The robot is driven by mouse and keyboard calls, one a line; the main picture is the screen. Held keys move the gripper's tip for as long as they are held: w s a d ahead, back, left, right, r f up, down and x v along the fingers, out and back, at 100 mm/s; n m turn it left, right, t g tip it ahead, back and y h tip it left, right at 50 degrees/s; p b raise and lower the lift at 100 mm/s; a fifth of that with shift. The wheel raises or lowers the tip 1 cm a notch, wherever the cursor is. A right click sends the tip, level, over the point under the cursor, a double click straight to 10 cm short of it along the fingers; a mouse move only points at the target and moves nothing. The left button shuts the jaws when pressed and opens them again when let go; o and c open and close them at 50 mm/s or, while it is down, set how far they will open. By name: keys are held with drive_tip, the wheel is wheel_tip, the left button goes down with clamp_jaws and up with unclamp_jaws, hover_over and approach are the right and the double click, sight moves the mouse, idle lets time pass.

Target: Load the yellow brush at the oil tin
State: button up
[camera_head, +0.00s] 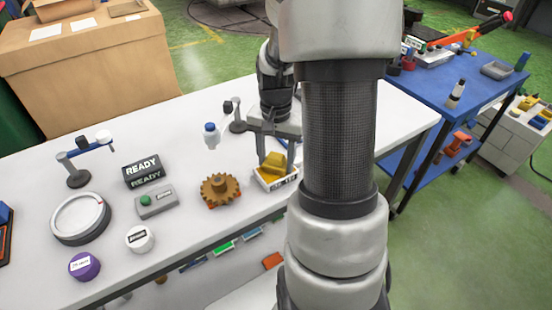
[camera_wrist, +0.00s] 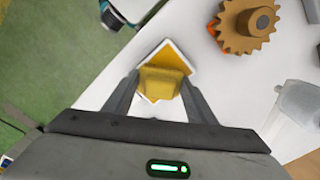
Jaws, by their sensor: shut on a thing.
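The yellow brush (camera_head: 273,162) shows as a yellow block between my gripper's fingers. It also shows in the wrist view (camera_wrist: 163,83). My gripper (camera_head: 276,154) is shut on it from both sides, pointing down at the table. A small white square tin (camera_head: 263,182) with a dark label, too small to read surely, lies right under the brush. In the wrist view the tin (camera_wrist: 184,54) shows an amber inside, and the brush overlaps it. I cannot tell whether the brush touches the amber surface. The brush's lower end is hidden.
A brown gear (camera_head: 221,188) lies just left of the tin. A blue-capped bottle (camera_head: 211,136), a READY sign (camera_head: 146,170), a green-button box (camera_head: 157,201), a ring gauge (camera_head: 80,219) and a purple pot (camera_head: 84,266) stand farther left. The tin is close to the white table's front edge.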

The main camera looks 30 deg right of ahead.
sight(276, 156)
idle(0.4)
drive_tip(key=shift+r+p, duration=2.75)
drive_tip(key=shift+r, duration=0.75)
